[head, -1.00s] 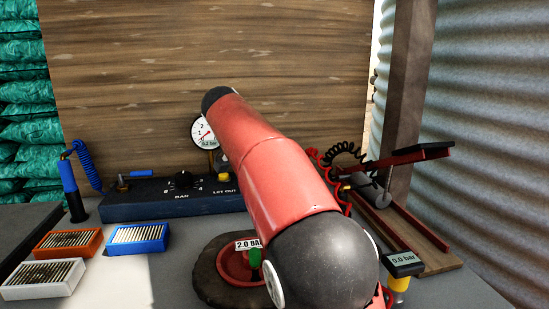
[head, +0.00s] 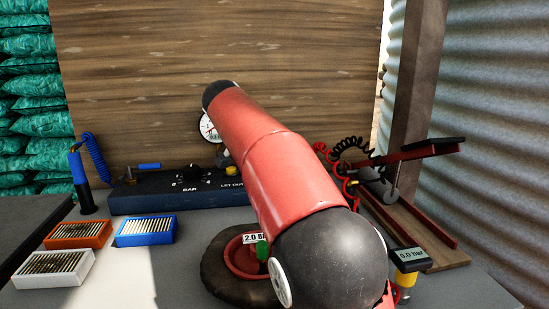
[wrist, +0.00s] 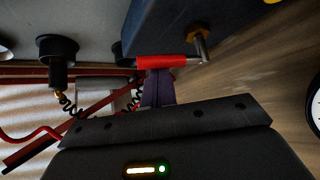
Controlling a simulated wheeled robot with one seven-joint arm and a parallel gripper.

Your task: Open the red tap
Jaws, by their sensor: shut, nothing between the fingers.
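The red tap (wrist: 165,62) shows in the wrist view as a red lever on a bent metal stem. The stem rises from a brass fitting (wrist: 198,32) on the dark blue box (wrist: 165,25). My gripper (wrist: 157,82) is shut and empty, its fingertips right at the red lever's lower edge in the picture. I cannot tell whether they touch it. In the head view my red arm hides the red tap and my gripper. There the blue box (head: 150,200) shows a dial and a blue-handled tap (head: 148,167) at its left end.
A round gauge (head: 208,127) stands behind my arm. A tyre (head: 217,273) with a "2.0 BAR" tag lies in front of the box. A red pump (head: 420,151) with coiled hoses stands right. Orange, blue and white trays (head: 78,235) lie left. A wooden board (head: 220,50) closes the back.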

